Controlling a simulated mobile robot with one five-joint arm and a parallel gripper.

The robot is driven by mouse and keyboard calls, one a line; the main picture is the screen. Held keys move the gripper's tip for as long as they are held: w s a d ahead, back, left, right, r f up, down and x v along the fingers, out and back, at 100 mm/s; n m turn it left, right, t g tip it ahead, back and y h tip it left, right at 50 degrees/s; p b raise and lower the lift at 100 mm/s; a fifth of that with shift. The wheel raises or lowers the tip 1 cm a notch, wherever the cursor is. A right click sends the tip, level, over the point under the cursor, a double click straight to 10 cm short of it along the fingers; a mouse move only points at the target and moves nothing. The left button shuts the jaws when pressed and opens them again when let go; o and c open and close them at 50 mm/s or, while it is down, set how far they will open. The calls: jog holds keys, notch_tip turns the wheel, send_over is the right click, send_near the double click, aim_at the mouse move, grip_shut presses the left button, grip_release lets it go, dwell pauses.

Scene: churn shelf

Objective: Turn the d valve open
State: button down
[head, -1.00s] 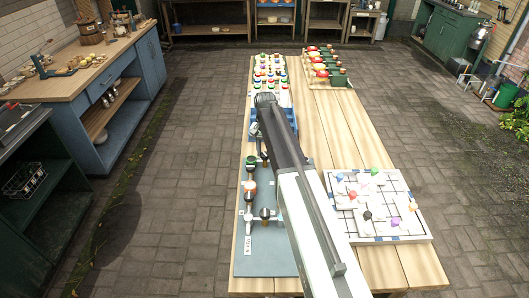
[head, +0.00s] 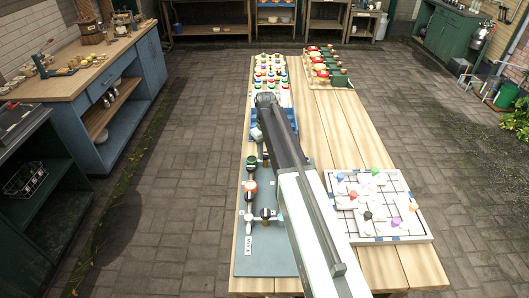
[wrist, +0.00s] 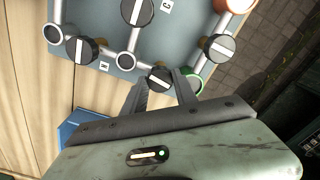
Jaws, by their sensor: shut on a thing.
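A grey-blue valve board (head: 252,263) with pipes and knobs lies along the left side of the table. In the wrist view, the two fingers of my gripper (wrist: 159,77) are shut on a dark round knob with a pale bar (wrist: 158,79), at the board's near edge. No letter beside this knob can be read, so I cannot confirm that it is the d valve. Similar dark knobs stand nearby: a left one (wrist: 80,50), an upper one (wrist: 137,11) and a right one (wrist: 217,47). In the head view my arm hides the grip.
A green ring-shaped pipe end (wrist: 192,82) sits close to the right finger. A white board with coloured pieces (head: 375,229) is right of my arm. Blue bins (head: 291,118) and racks of coloured items stand farther along the table. Bare planks lie at the table's right.

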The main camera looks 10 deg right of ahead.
aim_at(265, 154)
jog(key=shift+n, duration=0.9)
jog(key=c, duration=1)
grip_release()
jog(key=shift+o, duration=0.2)
notch_tip(265, 154, up, 8)
jog(key=p, duration=0.8)
jog(key=shift+f, duration=0.2)
